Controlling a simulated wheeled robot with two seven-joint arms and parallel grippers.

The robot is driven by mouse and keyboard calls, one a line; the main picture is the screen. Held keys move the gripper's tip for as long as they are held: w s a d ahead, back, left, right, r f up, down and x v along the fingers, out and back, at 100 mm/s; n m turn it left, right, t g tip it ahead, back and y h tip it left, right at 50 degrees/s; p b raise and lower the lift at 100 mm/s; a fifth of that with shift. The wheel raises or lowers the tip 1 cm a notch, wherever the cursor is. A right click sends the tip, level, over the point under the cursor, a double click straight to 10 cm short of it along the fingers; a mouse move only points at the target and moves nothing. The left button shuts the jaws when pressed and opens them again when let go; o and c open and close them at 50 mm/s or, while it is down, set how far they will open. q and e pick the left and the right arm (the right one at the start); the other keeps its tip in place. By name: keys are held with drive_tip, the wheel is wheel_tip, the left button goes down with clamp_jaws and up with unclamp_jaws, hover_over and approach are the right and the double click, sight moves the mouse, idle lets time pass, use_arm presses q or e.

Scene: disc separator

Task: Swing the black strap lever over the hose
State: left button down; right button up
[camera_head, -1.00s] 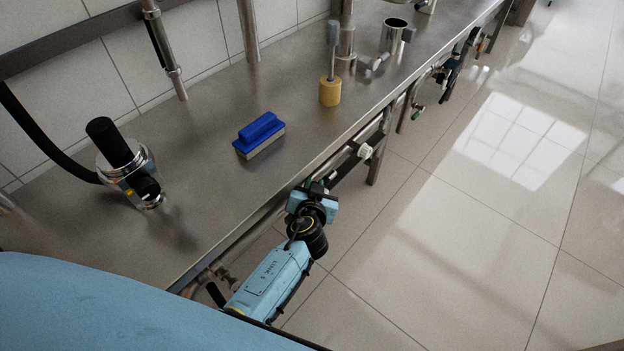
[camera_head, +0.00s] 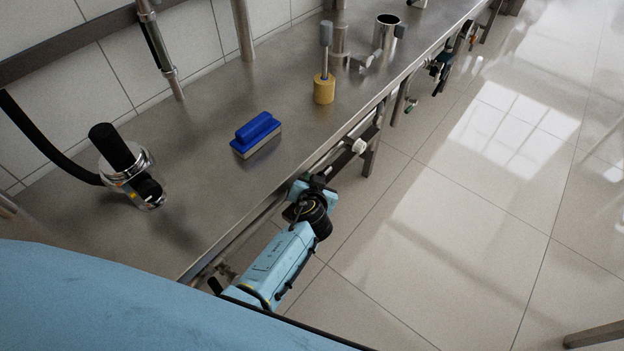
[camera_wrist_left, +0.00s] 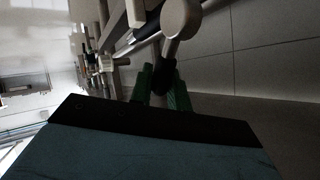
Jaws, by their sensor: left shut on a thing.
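My left gripper (camera_head: 320,182) is at the front edge of the steel table, beside a pale round knob (camera_head: 359,146) on the table's side; its fingers are too small to make out there. In the left wrist view its green fingers (camera_wrist_left: 162,88) are shut on a dark piece, apparently the black strap lever (camera_wrist_left: 162,74), just below a pale round knob (camera_wrist_left: 181,18) on a rod. That view is dark, and the lever's far end is hidden. A black hose (camera_head: 45,146) curves at the far left to a metal ring clamp. My right gripper is not in view.
The steel table (camera_head: 205,195) carries a black cylinder in the ring clamp (camera_head: 125,165), a blue-topped block (camera_head: 258,135), a yellow-based post (camera_head: 325,90) and a metal cup (camera_head: 387,35). Pipes and valves line its front edge.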

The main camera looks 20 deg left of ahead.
use_arm(q)
drive_tip(key=c, duration=1.4)
unclamp_jaws()
